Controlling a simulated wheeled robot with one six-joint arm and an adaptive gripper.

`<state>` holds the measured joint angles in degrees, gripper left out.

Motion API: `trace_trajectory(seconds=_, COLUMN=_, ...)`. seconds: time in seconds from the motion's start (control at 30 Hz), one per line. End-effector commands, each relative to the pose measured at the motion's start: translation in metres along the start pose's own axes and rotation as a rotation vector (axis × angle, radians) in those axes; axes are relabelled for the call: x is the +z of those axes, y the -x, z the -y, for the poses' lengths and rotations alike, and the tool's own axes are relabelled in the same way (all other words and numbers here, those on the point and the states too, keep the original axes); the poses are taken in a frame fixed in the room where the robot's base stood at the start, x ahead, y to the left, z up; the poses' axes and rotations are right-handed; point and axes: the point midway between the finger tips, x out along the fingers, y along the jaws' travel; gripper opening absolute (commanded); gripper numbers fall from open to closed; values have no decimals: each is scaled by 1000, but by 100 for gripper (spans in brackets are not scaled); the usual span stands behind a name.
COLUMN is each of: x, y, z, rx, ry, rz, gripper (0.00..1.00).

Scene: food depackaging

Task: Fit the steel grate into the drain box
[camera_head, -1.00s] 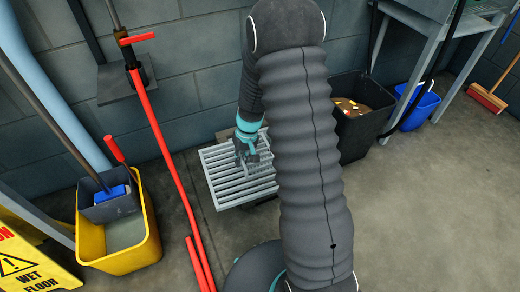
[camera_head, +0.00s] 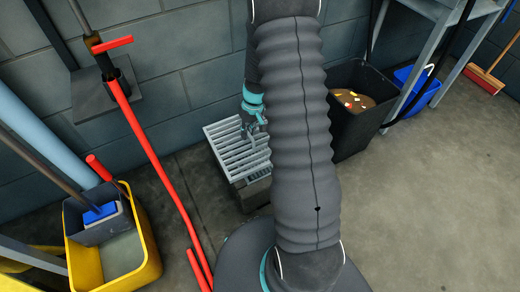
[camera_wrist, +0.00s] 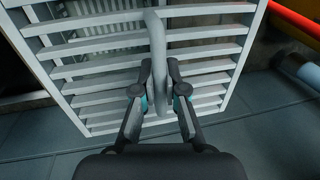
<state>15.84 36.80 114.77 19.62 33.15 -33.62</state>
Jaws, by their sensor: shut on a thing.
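The steel grate (camera_head: 228,150) is a pale slatted panel, held near the back wall in the head view. It also fills the upper part of the wrist view (camera_wrist: 90,47). My gripper (camera_head: 257,128) is shut on the grate's grey loop handle (camera_wrist: 157,40); the fingers meet around it in the wrist view (camera_wrist: 160,97). A grey box (camera_head: 254,194), seemingly the drain box, shows below the front edge of the grate in the head view. The grate covers most of its top, and my arm hides the right side. I cannot tell whether the grate touches the box.
A yellow mop bucket (camera_head: 145,262) stands at the left. A red pipe (camera_head: 155,160) runs down between it and the grate. A black bin (camera_head: 352,135) with food scraps and a blue bucket (camera_head: 418,88) stand at the right.

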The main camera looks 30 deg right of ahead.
Motion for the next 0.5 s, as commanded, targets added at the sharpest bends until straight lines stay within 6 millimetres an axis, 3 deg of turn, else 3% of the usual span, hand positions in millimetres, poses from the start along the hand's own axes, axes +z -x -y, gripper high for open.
trace_trajectory(seconds=0.03, x=2, y=1, z=-23, rx=0, ry=-10, rz=-3, gripper=0)
trace_trajectory(seconds=0.2, x=13, y=3, z=-84, rx=0, ry=-6, rz=-2, gripper=0)
trace_trajectory(seconds=0.3, x=21, y=3, z=-113, rx=0, ry=-2, rz=-2, gripper=0)
trace_trajectory(seconds=0.5, x=34, y=3, z=-151, rx=-2, ry=10, rz=1, gripper=0)
